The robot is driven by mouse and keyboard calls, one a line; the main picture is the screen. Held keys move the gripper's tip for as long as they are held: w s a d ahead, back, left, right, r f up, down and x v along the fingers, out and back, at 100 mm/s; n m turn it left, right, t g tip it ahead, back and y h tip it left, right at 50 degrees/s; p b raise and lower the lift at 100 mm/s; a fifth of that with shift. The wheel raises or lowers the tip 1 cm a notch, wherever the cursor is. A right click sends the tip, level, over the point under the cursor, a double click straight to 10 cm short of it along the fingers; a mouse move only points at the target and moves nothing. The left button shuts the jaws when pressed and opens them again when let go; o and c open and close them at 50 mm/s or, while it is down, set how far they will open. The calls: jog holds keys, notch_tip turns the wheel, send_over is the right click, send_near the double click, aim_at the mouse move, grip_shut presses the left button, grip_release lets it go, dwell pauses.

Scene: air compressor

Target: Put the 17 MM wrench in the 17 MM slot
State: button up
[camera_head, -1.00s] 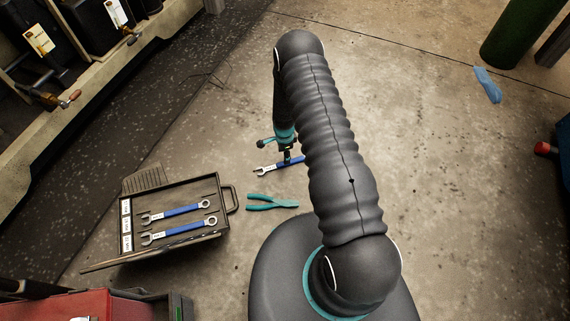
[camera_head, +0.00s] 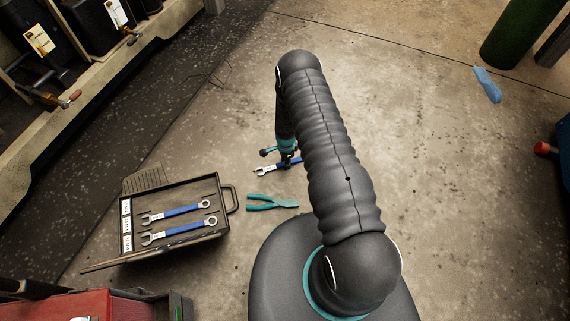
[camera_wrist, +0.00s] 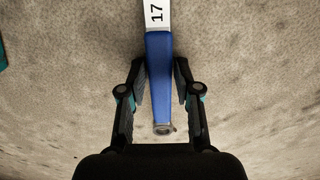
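The wrench (camera_head: 265,171) with a blue handle lies on the concrete floor to the right of the tray. In the wrist view its white label reads 17 and its blue handle (camera_wrist: 159,75) lies between my two fingers. My gripper (camera_wrist: 160,80) is open around the handle, with a gap on both sides; in the head view it (camera_head: 288,163) is down at the wrench. The black tray (camera_head: 222,231) holds two blue wrenches (camera_head: 182,210) in slots with white labels along its left side, too small to read. Its top slot shows no wrench.
Teal pliers (camera_head: 272,203) lie between the tray and my base. A long thin rod (camera_head: 140,257) lies across the tray's lower edge. A red box (camera_head: 80,305) is at the lower left. Open floor lies above and to the right of the wrench.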

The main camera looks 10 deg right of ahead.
grip_shut()
jog(key=shift+r, duration=0.15)
